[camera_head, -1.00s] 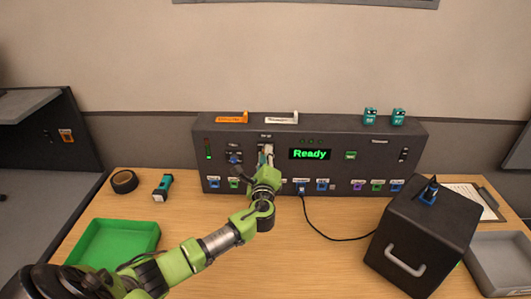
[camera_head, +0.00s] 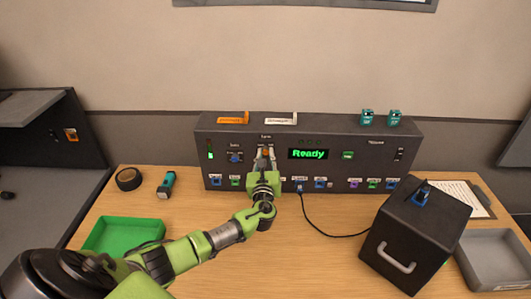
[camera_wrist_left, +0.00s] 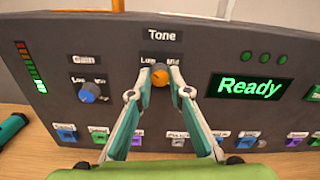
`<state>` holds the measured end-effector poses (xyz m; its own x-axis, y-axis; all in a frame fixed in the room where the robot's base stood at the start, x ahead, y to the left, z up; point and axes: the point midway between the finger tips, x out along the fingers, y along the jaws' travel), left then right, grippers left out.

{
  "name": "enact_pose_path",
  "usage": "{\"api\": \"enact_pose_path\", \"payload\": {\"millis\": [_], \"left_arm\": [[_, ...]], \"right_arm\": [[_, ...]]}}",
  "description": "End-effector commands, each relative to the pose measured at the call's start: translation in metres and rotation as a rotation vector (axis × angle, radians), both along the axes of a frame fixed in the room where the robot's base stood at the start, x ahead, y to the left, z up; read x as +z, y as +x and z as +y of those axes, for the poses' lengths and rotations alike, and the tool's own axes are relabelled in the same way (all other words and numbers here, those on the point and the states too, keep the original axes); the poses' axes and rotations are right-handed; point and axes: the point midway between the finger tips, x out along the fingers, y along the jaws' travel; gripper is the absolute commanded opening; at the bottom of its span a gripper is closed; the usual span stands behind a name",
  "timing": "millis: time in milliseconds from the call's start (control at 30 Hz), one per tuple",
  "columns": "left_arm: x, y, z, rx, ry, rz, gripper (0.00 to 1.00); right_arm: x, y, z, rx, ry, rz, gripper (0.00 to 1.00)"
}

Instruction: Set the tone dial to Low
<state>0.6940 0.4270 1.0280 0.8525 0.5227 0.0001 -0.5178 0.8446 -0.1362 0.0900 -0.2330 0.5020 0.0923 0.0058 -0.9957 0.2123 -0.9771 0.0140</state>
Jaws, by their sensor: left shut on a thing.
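The tone dial (camera_wrist_left: 160,74) is an orange knob under the "Tone" label on the dark console (camera_head: 225,146). In the left wrist view its labels read "Low" on the left and "Mid" near the top; the rest is partly hidden by the fingers. My left gripper (camera_wrist_left: 160,80) is shut on the knob, one fingertip on each side. In the head view the left gripper (camera_head: 266,158) reaches the console front at the dial. The exact pointer direction of the dial is hard to tell. My right gripper is not in view.
A blue gain dial (camera_wrist_left: 88,92) sits left of the tone dial. The green "Ready" display (camera_head: 308,154) is to its right. Several coloured ports line the console's lower edge.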

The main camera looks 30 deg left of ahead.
Motion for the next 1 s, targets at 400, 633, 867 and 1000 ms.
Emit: {"api": "enact_pose_path", "payload": {"millis": [400, 633, 867, 1000], "left_arm": [[-0.0004, -0.0002, -0.0003, 0.000, 0.110, 0.069, 0.00], [-0.0008, -0.0001, -0.0003, 0.000, 0.117, 0.073, 0.00], [-0.0008, -0.0002, -0.0002, 0.000, 0.116, 0.072, 0.23], [-0.0006, -0.0002, -0.0002, 0.000, 0.116, 0.072, 0.35]], "right_arm": [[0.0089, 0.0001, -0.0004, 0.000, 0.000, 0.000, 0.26], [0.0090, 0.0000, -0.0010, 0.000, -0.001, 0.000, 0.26], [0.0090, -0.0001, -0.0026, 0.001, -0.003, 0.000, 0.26], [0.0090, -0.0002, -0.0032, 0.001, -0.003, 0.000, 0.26]]}}
